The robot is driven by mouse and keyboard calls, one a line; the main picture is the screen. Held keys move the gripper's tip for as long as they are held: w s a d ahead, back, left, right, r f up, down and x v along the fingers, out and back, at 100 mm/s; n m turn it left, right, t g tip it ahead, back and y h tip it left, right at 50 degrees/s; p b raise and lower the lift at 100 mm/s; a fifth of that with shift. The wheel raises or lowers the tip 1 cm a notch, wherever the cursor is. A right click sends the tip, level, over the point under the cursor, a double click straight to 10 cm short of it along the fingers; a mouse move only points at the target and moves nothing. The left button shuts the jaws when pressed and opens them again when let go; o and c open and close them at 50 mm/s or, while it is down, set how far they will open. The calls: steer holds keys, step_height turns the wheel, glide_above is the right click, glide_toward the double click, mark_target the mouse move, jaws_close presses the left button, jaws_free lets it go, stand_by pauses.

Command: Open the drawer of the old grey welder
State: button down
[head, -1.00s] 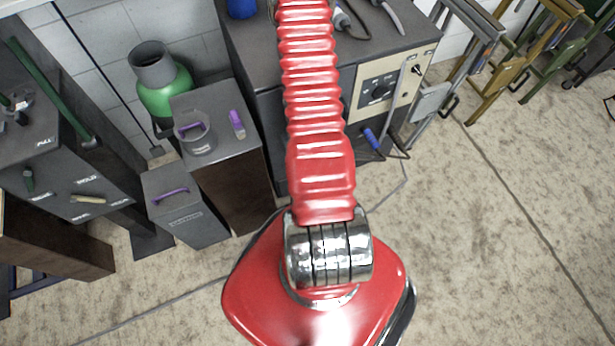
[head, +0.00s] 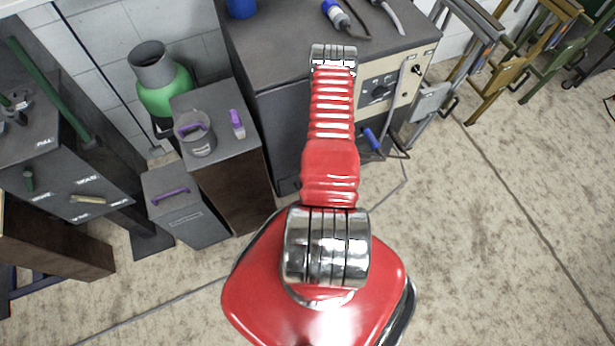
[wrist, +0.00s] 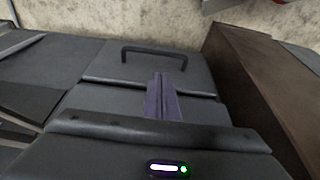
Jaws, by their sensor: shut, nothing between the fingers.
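The old grey welder (head: 278,125) stands at the top middle of the head view, with a cream dial panel (head: 378,88) on its front. My red arm covers part of that front, and no drawer can be made out there. In the wrist view a grey front panel (wrist: 190,68), seemingly the welder's drawer, carries a dark bar handle (wrist: 160,50). It looks closed, though this is hard to tell. My gripper (wrist: 160,78) is shut and empty, its fingertips just below the handle in the picture and apart from it. The head view does not show my gripper.
A brown-sided pedestal (head: 238,190) with a grey cup (head: 197,135) and a purple-handled item stands left of the welder; its brown side (wrist: 250,85) also shows in the wrist view. A blue-handled tool (head: 371,139) hangs at the front. Open floor (head: 490,250) lies right.

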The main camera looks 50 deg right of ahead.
steer(key=shift+f, duration=0.15)
steer(key=x, duration=0.9)
steer(key=shift+w+f, duration=0.2)
steer(key=shift+f, duration=0.1)
stand_by(0.3)
steer(key=shift+d, duration=0.1)
